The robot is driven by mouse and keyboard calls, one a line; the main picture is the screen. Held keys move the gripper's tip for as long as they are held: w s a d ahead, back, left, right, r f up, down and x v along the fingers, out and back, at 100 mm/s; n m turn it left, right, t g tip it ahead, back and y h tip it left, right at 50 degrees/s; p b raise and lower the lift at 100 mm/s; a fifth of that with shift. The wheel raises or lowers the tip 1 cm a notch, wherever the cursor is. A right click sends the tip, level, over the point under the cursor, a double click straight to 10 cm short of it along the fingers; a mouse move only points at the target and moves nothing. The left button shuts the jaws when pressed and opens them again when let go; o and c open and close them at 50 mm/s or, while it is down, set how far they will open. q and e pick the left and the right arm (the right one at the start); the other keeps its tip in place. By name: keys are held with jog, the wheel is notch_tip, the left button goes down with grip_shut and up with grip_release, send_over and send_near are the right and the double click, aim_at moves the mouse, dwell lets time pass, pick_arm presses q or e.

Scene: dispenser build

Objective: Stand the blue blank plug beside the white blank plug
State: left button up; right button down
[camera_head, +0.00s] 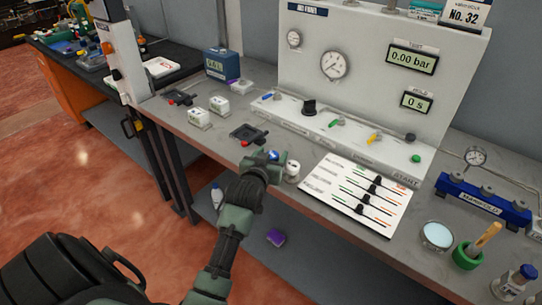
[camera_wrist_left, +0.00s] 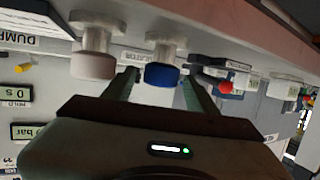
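The blue blank plug (camera_head: 273,155) stands on the bench front, mostly hidden by my left gripper (camera_head: 272,161) in the head view. In the left wrist view, which is upside down, the blue cap and pale stem of the plug (camera_wrist_left: 162,75) show between the two fingers (camera_wrist_left: 160,88). The fingers are apart, with a small gap visible on the left side of the plug. The white blank plug (camera_head: 292,170) stands upright just right of it; in the wrist view it (camera_wrist_left: 93,65) is left of the blue one, a short gap apart. My right gripper is not in view.
A slider board (camera_head: 358,195) lies close to the right of the plugs. A black fixture with a red knob (camera_head: 249,134) is to the left. The grey test panel (camera_head: 375,60) rises behind. The bench's front edge is close to the gripper.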

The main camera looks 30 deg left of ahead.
pick_arm(q)
jog(key=shift+r, duration=0.2)
jog(key=shift+s+d, duration=0.15)
jog(key=shift+s, duration=0.25)
jog(key=b+v, duration=0.1)
jog(key=v, duration=1)
